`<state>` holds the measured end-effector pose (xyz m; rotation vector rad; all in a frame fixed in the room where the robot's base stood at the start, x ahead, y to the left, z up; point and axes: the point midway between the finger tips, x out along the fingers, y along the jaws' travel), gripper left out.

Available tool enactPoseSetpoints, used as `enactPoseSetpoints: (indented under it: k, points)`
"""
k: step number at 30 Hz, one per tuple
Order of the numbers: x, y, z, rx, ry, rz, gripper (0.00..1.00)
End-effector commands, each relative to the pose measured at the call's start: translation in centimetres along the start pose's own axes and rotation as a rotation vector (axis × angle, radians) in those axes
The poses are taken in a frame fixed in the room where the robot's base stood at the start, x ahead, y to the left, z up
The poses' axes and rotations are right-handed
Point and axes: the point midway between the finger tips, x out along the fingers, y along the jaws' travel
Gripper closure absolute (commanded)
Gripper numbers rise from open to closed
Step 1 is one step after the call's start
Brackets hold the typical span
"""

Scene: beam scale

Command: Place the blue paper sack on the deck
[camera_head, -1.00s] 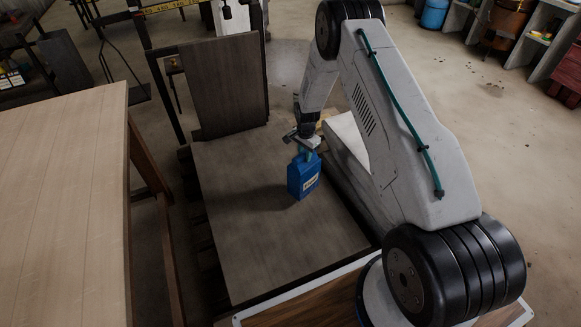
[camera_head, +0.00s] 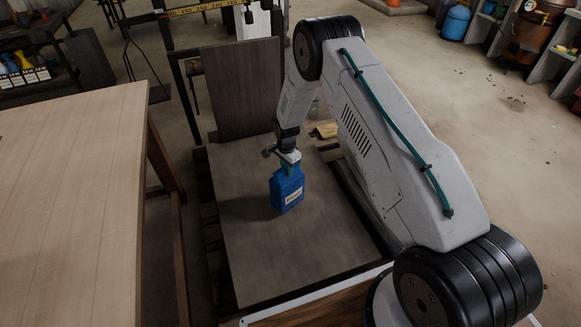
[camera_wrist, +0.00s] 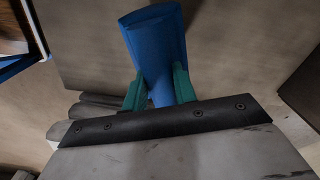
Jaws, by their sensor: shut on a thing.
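The blue paper sack (camera_head: 286,190) with a pale label hangs upright from my gripper (camera_head: 289,166) in the head view, over the flat brown deck (camera_head: 255,262) of the scale. I cannot tell whether its bottom touches the deck. In the wrist view the blue sack (camera_wrist: 155,45) stands between the green fingers of my gripper (camera_wrist: 158,88), which are shut on its narrow top. The sack hides the deck beneath it.
An upright dark board (camera_head: 243,88) stands at the deck's far end. A light wooden table (camera_head: 70,190) is at the left, with a gap before the deck. The deck is bare around the sack.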

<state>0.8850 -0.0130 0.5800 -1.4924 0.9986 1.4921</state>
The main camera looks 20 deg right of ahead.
Motion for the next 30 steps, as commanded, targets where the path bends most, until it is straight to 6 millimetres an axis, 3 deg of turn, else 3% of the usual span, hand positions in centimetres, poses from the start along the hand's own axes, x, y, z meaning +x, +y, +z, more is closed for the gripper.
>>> enactPoseSetpoints:
  k: [5,17,29,30]
  points:
    - [-0.1,-0.8,1.0,-0.003,0.002,-0.005,1.00]
    - [3.3,-0.7,0.9,-0.001,0.001,-0.004,1.00]
    - [3.6,-0.7,0.9,-0.001,0.002,-0.004,1.00]
    - [3.9,-0.5,0.9,-0.001,0.000,0.000,0.67]
